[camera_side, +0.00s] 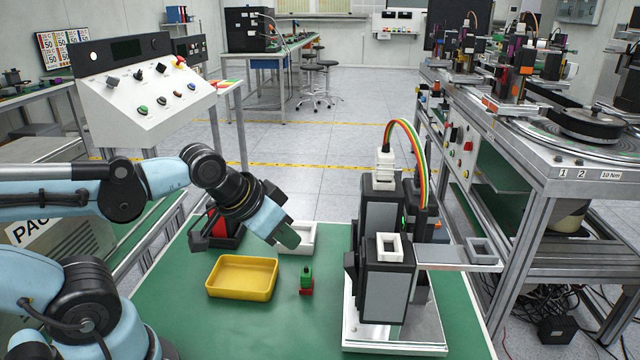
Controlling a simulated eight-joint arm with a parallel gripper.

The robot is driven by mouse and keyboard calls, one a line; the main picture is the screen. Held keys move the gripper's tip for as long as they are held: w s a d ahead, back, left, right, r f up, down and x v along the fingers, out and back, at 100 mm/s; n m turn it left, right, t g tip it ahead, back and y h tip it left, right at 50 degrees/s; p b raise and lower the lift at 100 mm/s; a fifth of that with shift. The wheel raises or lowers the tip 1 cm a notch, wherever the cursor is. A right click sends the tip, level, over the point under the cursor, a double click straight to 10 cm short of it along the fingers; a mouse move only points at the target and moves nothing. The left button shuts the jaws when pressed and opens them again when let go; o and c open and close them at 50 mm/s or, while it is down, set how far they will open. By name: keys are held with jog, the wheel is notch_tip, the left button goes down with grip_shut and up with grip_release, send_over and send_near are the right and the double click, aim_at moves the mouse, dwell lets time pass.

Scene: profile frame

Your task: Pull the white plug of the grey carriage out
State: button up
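The white plug (384,162) stands upright at the top of the rear grey-and-black block (378,213), in a white socket. A bundle of coloured wires (412,140) arches from the plug down to the right. A front grey block (385,292) carries an empty white socket (390,246) on top. I cannot tell which block is the carriage. My gripper (287,238) is to the left of the blocks and lower than the plug, clear of it.
A yellow tray (242,293), a white tray (306,247) and a small red-and-green piece (306,286) are on the green table (270,335). A dark-and-red container (226,240) is behind the yellow tray. A metal bracket (450,256) juts right from the blocks.

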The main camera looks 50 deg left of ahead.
jog(key=shift+o, duration=1.1)
jog(key=shift+w+r, duration=0.15)
jog(key=shift+r, duration=0.05)
jog(key=o, duration=0.6)
jog(key=w+r+m, duration=0.1)
jog(key=r, duration=0.1)
jog(key=w+d+r+m+g, duration=0.1)
jog(key=r+m, duration=0.1)
jog(key=w+d+r+m, duration=0.1)
jog(key=r+m, duration=0.1)
jog(key=r, duration=0.1)
jog(key=shift+w+d, duration=0.2)
jog(key=shift+w, duration=0.1)
notch_tip(320, 180, up, 17)
jog(key=m+g, duration=0.6)
jog(key=m, duration=1.5)
send_over(386, 151)
jog(key=shift+w+a+r, duration=0.15)
jog(key=shift+w+r, duration=0.05)
jog(key=shift+w, duration=0.05)
jog(key=shift+s+d+r+m, duration=0.2)
jog(key=shift+s+m, duration=0.1)
jog(key=shift+m, duration=0.2)
jog(key=shift+f, duration=3.8)
jog(key=shift+c, duration=0.2)
grip_shut()
